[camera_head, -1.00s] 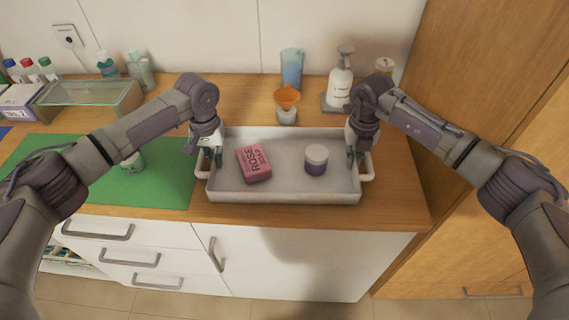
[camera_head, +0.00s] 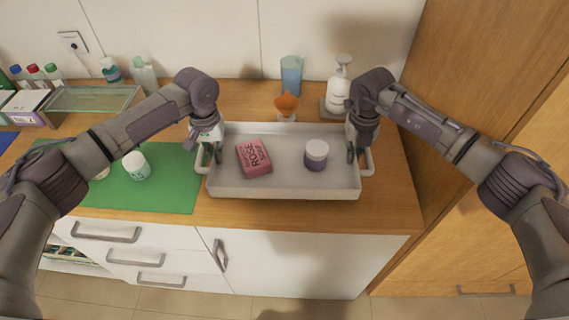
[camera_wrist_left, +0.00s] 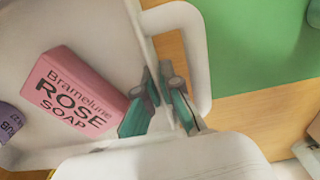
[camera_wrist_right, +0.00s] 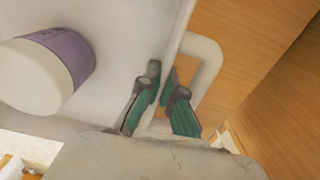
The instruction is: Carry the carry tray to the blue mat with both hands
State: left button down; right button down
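The grey carry tray (camera_head: 285,190) is level over the wooden counter, with a pink rose soap box (camera_head: 254,157) and a white-lidded purple jar (camera_head: 316,155) inside. It seems slightly above the counter; the gap itself is hard to see. My left gripper (camera_head: 212,152) is shut on its left end; in the left wrist view the fingers (camera_wrist_left: 165,95) straddle the end wall inside the handle loop. My right gripper (camera_head: 355,148) is shut the same way on the right end, as the right wrist view shows (camera_wrist_right: 163,88). The blue mat (camera_head: 8,141) shows only partly at the far left edge.
A green mat (camera_head: 165,195) with a white jar (camera_head: 136,166) lies left of the tray. Behind the tray stand an orange funnel (camera_head: 287,103), a blue cup (camera_head: 291,74) and a pump bottle (camera_head: 339,88). A tall wooden cabinet (camera_head: 480,80) borders the right.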

pick_arm(q)
jog(key=shift+r, duration=0.4)
pick_arm(e)
jog(key=shift+r, duration=0.4)
pick_arm(q)
jog(key=shift+f, duration=0.15)
pick_arm(e)
jog(key=shift+f, duration=0.2)
